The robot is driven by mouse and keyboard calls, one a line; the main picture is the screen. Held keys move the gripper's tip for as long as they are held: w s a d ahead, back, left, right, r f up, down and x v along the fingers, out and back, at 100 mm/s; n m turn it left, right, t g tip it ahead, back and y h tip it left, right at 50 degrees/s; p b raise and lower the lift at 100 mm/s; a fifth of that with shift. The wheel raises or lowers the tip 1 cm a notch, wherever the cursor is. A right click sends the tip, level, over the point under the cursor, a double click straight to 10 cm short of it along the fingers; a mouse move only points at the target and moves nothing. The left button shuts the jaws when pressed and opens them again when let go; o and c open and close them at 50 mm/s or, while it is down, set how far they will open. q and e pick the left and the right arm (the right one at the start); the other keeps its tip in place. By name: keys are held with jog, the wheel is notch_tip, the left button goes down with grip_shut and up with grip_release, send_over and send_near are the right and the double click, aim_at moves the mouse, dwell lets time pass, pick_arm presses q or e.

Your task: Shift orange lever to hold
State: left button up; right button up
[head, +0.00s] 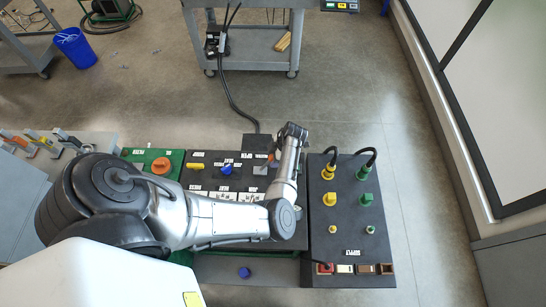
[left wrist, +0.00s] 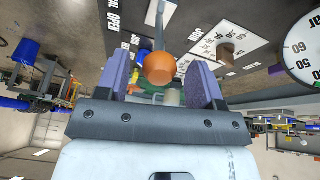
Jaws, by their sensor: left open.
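The orange lever (left wrist: 160,68) has a round orange knob on a metal shaft. In the left wrist view its knob appears between the two purple fingers of my open left gripper (left wrist: 159,76), with space on both sides. I cannot tell whether the knob is fully between the fingertips or just beyond them. In the head view a small orange part of the lever (head: 271,158) shows on the dark middle panel, beside my left wrist, which partly covers that area. The lever's labels are too small to read in the head view. My right gripper is out of view.
The dark panel carries a blue knob (head: 227,170) and a yellow handle (head: 195,167). A green panel with an orange knob (head: 161,166) lies left; a panel with yellow and green plugs (head: 330,198) lies right. A round gauge (left wrist: 300,45) is close by in the left wrist view.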

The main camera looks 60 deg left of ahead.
pick_arm(q)
jog(key=shift+x, duration=0.8)
jog(key=shift+c, duration=0.2)
grip_shut()
